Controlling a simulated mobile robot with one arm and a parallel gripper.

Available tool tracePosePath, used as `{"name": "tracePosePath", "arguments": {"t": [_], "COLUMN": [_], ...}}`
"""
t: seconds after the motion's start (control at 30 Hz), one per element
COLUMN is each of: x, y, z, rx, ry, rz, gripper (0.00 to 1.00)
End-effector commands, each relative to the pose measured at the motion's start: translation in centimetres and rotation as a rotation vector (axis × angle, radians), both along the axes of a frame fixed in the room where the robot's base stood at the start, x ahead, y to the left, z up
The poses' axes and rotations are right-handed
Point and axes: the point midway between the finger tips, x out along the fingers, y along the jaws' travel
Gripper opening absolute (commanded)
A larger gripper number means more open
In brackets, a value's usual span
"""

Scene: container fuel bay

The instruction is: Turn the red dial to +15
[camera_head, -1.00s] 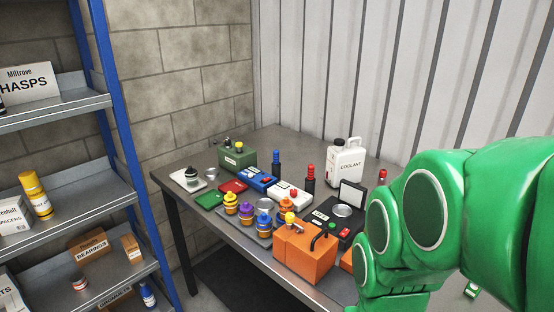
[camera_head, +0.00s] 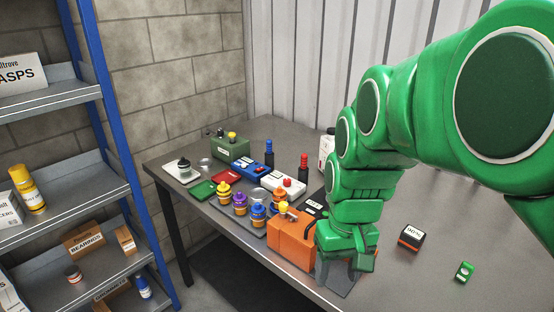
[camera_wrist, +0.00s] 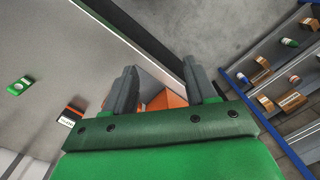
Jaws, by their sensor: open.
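A white box (camera_head: 271,180) on the table carries a small red knob (camera_head: 288,183); I cannot tell whether it is the dial, and no scale is readable. A red flat box (camera_head: 226,177) and a red-topped black bottle (camera_head: 303,167) are nearby. My gripper (camera_head: 340,279) points down near the table's front edge, right of the orange box (camera_head: 290,243). In the wrist view my gripper (camera_wrist: 159,68) has its two fingers apart with nothing held; part of the orange box (camera_wrist: 164,98) shows between and beyond them. My arm hides things behind it.
Several colour-topped jars (camera_head: 240,204) stand left of the orange box. A green box (camera_head: 229,148) and a blue box (camera_head: 256,178) are behind. A black-and-orange block (camera_head: 411,238) and a green item (camera_head: 464,271) lie right. The right tabletop is mostly clear. Shelves (camera_head: 70,192) stand left.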

Motion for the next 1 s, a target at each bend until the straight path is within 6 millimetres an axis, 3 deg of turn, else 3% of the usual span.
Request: {"name": "tracePosePath", "arguments": {"t": [0.1,0.5,1.0], "x": [3.6,15.1,29.1], "y": [0.4,1.3,2.1], "z": [0.3,0.7,-0.8], "rx": [0.014,0.055,0.088], "ry": [-0.027,-0.121,-0.244], "rz": [0.027,0.121,0.228], "gripper": [0.56,0.56,0.56]}}
